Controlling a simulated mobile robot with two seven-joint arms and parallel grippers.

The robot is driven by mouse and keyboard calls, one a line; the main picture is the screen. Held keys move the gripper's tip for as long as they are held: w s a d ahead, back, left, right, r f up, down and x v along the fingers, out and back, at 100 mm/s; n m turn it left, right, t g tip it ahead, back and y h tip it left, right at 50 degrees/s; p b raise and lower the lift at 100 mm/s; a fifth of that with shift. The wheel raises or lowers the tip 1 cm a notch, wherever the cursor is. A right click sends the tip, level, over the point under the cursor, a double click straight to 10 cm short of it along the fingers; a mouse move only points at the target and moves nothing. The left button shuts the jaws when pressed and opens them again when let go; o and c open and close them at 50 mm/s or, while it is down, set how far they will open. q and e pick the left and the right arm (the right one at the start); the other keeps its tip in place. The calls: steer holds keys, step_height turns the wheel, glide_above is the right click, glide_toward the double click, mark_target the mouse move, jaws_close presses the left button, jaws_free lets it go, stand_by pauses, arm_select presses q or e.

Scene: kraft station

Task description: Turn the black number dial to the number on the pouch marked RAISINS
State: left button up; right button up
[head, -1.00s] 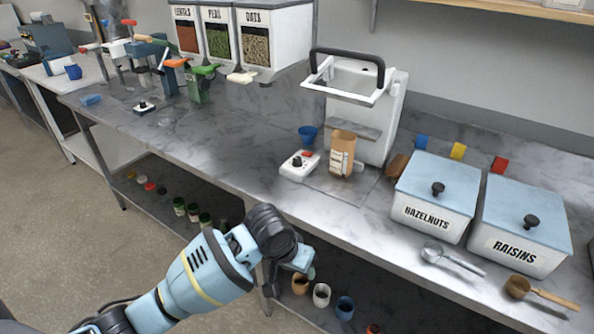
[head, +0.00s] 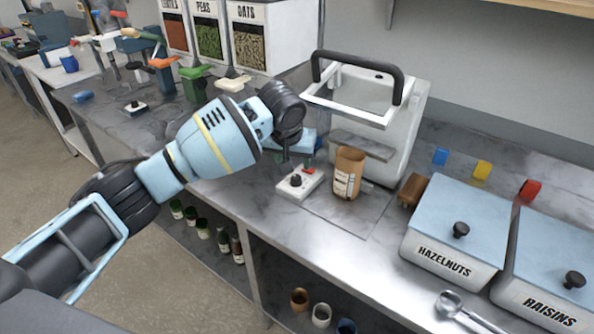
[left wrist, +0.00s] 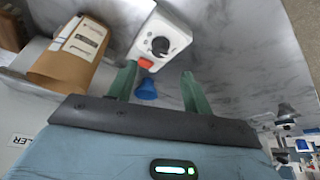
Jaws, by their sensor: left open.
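The black number dial (head: 296,180) sits on a small white box with a red button, on the bench; it also shows in the left wrist view (left wrist: 160,46). A brown pouch (head: 346,176) stands upright just right of the box, and in the left wrist view (left wrist: 72,52) its white label shows. The label print is too small to read, as are the dial's numbers. My left gripper (head: 299,160) is above and just behind the box, partly hidden by its own wrist. Its green fingers (left wrist: 158,85) are apart and empty, and do not hold the dial. My right gripper is not in view.
A white machine with a black handle (head: 400,85) stands behind the pouch. A small blue cup (left wrist: 146,88) is near my fingers. HAZELNUTS (head: 444,262) and RAISINS (head: 551,311) bins stand at right, with a metal scoop (head: 452,305) in front. Bare bench lies left of the box.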

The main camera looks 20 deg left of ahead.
mark_target(296, 177)
arm_select(q)
steer(key=b+x, duration=0.1)
steer(key=x, duration=0.6)
steer(key=shift+f, duration=0.1)
steer(key=shift+w+f, duration=0.2)
steer(key=shift+f, duration=0.15)
steer(key=c, duration=1)
steer(key=shift+o, duration=0.2)
